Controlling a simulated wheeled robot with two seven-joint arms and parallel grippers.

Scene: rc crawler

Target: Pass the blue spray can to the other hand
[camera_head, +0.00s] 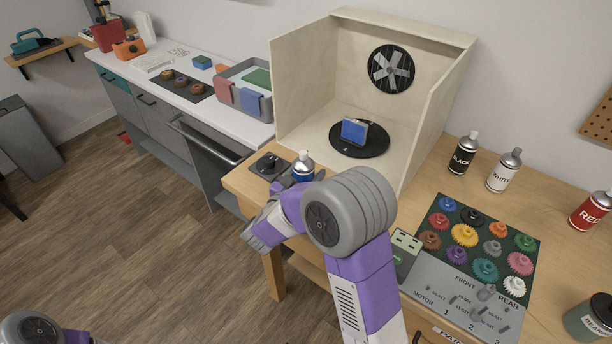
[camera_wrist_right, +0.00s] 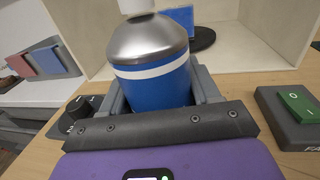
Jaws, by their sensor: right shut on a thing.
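The blue spray can (camera_head: 302,170) has a silver shoulder, a white band and a pale cap. It stands upright at the front edge of the wooden bench, before the spray booth. My right gripper (camera_head: 300,178) is shut around it; the can (camera_wrist_right: 150,75) fills the space between the fingers in the right wrist view. My forearm hides the can's lower part in the head view, and I cannot tell whether it touches the bench. Part of my left arm shows at the lower left of the head view, but its gripper is out of frame.
The open booth (camera_head: 300,110) holds a blue panel (camera_head: 355,131) on a black turntable (camera_head: 378,144). A knob box (camera_head: 268,166) is left of the can; a green switch box (camera_wrist_right: 296,112) is to its right. Black (camera_head: 463,153) and white (camera_head: 503,172) cans stand further right. Open floor lies left.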

